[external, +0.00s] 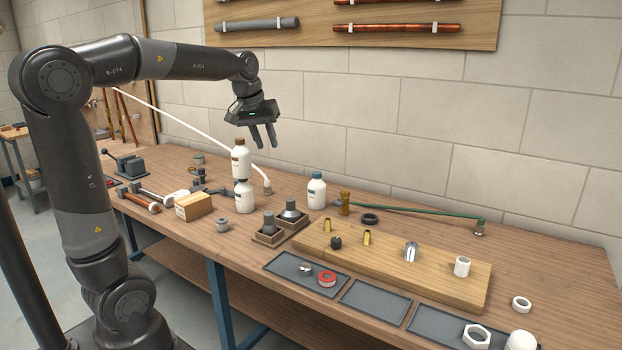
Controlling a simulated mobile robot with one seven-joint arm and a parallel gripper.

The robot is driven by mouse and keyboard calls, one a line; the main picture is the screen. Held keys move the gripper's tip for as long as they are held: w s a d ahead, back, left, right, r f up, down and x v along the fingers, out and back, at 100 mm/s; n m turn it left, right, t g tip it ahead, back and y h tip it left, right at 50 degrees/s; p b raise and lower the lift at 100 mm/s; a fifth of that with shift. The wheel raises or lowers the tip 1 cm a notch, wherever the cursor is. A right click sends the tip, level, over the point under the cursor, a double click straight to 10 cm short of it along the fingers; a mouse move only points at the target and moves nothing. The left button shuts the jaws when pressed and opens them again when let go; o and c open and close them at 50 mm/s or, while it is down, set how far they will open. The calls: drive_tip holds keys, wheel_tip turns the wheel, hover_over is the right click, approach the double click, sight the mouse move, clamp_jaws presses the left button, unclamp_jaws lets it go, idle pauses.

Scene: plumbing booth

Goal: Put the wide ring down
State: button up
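My gripper (265,145) hangs above the back of the bench, fingers pointing down. Its two fingers stand apart and I see nothing between them. Which ring is the wide ring is not clear. A black ring (370,219) lies flat on the bench behind the wooden board. A white ring (521,303) lies at the right of the bench. A white hexagonal ring (476,337) is at the right-hand dark tray. My gripper is apart from all of these.
White bottles, one with a brown cap (240,158) and one with a blue cap (316,191), stand near my gripper. A wooden board (440,283) holds brass and white fittings. The middle dark tray (374,303) is empty. A cardboard box (194,206) sits at left.

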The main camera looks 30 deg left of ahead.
drive_tip(key=s+a+f+m+t, duration=0.1)
drive_tip(key=s+f, duration=0.4)
drive_tip(key=s, duration=0.5)
drive_tip(key=s+a+f+m, duration=0.1)
drive_tip(key=s+f+m, duration=0.2)
drive_tip(key=s, duration=0.8)
drive_tip(key=shift+s+a+f+t+y, duration=0.15)
drive_tip(key=shift+a+f+t+y, duration=0.2)
drive_tip(key=shift+f, duration=0.6)
